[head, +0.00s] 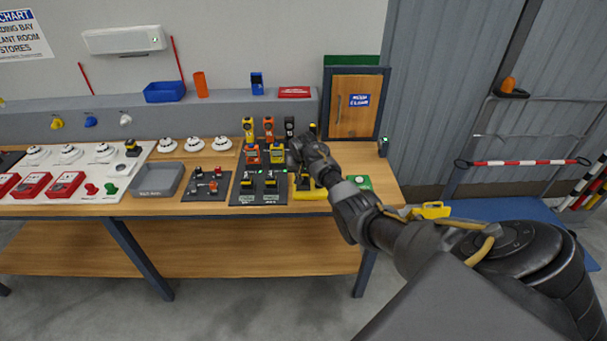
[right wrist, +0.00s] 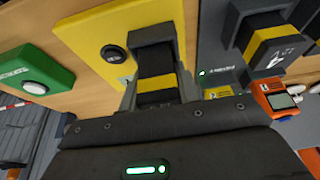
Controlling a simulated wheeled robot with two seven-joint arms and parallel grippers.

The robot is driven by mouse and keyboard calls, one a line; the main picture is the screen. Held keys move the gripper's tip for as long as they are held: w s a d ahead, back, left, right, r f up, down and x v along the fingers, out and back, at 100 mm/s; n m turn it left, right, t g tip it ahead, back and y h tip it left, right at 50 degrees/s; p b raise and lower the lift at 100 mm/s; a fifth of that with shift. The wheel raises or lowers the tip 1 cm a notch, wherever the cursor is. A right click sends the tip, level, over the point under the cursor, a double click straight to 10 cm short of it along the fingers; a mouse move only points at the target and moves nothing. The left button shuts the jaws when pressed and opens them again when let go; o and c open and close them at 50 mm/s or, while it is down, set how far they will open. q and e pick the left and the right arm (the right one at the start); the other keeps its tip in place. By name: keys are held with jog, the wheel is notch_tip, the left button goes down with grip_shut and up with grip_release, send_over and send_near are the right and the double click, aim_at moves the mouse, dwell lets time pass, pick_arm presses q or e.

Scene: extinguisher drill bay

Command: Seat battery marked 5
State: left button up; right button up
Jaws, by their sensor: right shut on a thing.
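My right gripper (head: 308,165) is at the bench over the yellow plate (head: 313,193). In the right wrist view the gripper (right wrist: 158,92) is shut on a black battery with a yellow band (right wrist: 155,99). The battery is against a black holder on the yellow plate (right wrist: 90,30); I cannot tell whether it is fully in. No number is readable on it. Another yellow-banded battery (right wrist: 272,45) sits in the dark charger board beside it. That board (head: 240,198) also shows in the head view, left of my gripper. My left gripper is not in view.
A green box with a white button (right wrist: 35,85) is beside the plate. An orange device (right wrist: 276,98) is near the charger board. A grey tray (head: 157,180) and red alarm boxes (head: 66,185) are further left. A wooden cabinet (head: 354,105) stands behind my wrist.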

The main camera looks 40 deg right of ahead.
jog(key=shift+s+a+f, duration=0.1)
jog(key=shift+f, duration=0.25)
dwell(0.4)
jog(key=shift+r+p, duration=2.2)
jog(key=shift+r, duration=0.35)
